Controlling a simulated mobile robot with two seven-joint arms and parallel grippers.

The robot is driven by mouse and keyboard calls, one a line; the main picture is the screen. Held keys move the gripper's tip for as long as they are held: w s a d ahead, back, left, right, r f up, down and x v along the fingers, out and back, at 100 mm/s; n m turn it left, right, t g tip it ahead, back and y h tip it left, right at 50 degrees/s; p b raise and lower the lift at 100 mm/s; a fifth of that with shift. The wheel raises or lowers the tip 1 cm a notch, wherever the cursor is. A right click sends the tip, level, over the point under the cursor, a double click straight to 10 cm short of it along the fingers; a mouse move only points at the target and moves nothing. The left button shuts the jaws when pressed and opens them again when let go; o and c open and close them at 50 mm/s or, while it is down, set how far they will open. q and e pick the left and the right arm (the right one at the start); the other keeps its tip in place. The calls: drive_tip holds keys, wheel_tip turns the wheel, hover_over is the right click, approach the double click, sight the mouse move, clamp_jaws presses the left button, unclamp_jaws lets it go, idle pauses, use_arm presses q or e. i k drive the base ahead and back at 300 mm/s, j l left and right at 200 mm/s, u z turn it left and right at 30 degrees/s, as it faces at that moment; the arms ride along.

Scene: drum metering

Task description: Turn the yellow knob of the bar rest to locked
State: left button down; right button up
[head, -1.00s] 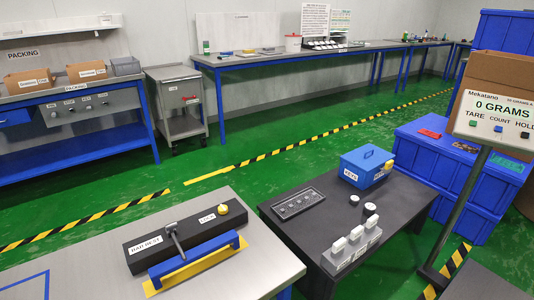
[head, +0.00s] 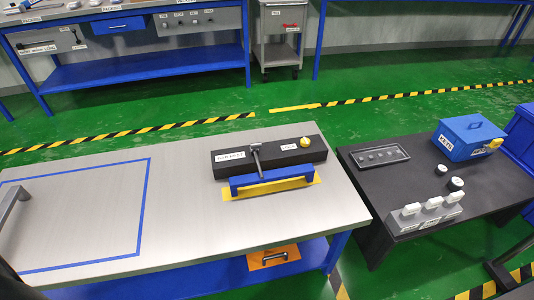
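The bar rest (head: 228,168) is a long black block on the grey metal table, with a white label at its left. Its yellow knob (head: 305,142) sits on top near the right end, beside a small white label too small to read. The knob's setting cannot be told from here. A grey lever (head: 256,160) stands up from the middle of the block and reaches over its front. A blue bar (head: 270,182) lies along the front, over a yellow strip (head: 306,186).
The table (head: 200,225) has free room around the bar rest and a blue-taped outline at left. On the dark table at right are a blue box (head: 468,138) with another yellow knob, a tray and white-topped blocks.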

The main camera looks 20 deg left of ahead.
sight(305, 142)
drive_tip(key=i+l, duration=0.65)
drive_tip(key=i, duration=0.05)
